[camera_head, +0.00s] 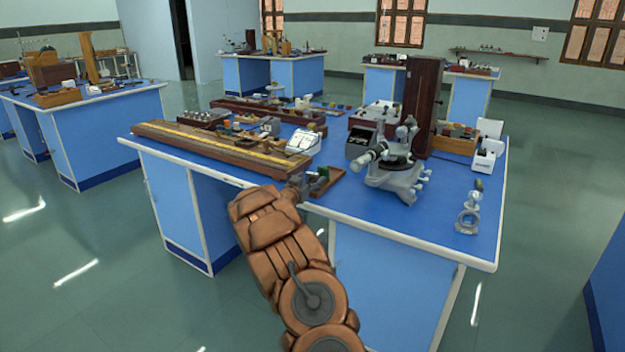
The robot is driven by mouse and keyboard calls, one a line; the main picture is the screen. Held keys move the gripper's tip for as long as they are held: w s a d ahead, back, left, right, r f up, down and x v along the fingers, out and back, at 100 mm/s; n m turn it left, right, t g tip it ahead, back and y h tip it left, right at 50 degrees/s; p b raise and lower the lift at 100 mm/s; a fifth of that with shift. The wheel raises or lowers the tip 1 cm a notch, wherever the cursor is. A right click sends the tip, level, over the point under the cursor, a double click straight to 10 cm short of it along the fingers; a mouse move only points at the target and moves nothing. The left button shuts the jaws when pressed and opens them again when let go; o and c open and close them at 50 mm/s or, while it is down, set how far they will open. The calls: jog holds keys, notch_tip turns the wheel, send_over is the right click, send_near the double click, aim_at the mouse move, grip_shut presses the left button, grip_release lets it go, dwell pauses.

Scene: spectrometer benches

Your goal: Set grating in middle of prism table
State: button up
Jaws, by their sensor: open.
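The grey spectrometer (394,184) stands on the blue bench right of my gripper. Its prism table (398,163) is the dark round plate at its middle, partly covered by the telescope and fittings; I see nothing clearly standing on it. My gripper (306,184) is open, small in view, at the bench's front edge beside a shallow brown wooden tray (335,180). A small green and dark piece (322,173) is in the tray, right by the fingertips. I cannot tell whether it is the grating or whether the fingers touch it.
A long wooden metre bridge (215,148) lies left of my gripper, with a white meter (301,141) near its right end. A tall dark wooden case (423,100) stands behind the spectrometer. A lamp-like stand (468,215) is at right.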

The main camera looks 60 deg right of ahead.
jog(key=a, duration=0.2)
jog(key=shift+s+a+f, duration=0.25)
jog(key=shift+s+a, duration=0.05)
jog(key=shift+s, duration=0.1)
jog(key=shift+s+a+b, duration=0.15)
jog(key=shift+s+a, duration=0.05)
jog(key=shift+a, duration=0.6)
jog(key=shift+s+a+b, duration=0.15)
jog(key=shift+a, duration=0.65)
